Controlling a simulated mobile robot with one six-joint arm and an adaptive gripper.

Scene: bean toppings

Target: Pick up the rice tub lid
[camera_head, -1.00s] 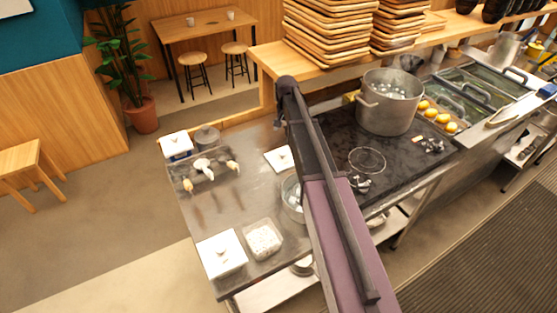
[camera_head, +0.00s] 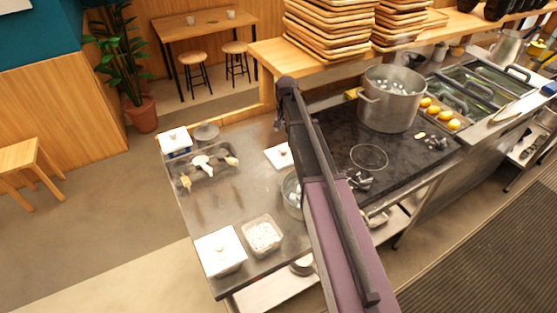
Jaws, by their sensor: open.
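A clear tub of white grains (camera_head: 263,237), which looks like rice, stands open at the front of the steel table. A square white lid with a small knob (camera_head: 279,156) lies flat farther back on the table, just left of my arm. A white square tub with its own knobbed lid (camera_head: 221,252) stands left of the grain tub. I cannot tell for certain which lid belongs to the rice. My gripper (camera_head: 279,120) shows only as a small dark part beside the arm's upper end, above the far side of the table. It is open and holds nothing visible; most of it is hidden.
A metal bowl (camera_head: 292,193) is partly behind my arm. A dark tray (camera_head: 208,178) with scoops, a white-lidded box (camera_head: 174,141) and a grey round lid (camera_head: 206,133) stand at the back left. A large pot (camera_head: 391,99) stands on the black stove to the right. The table's middle is clear.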

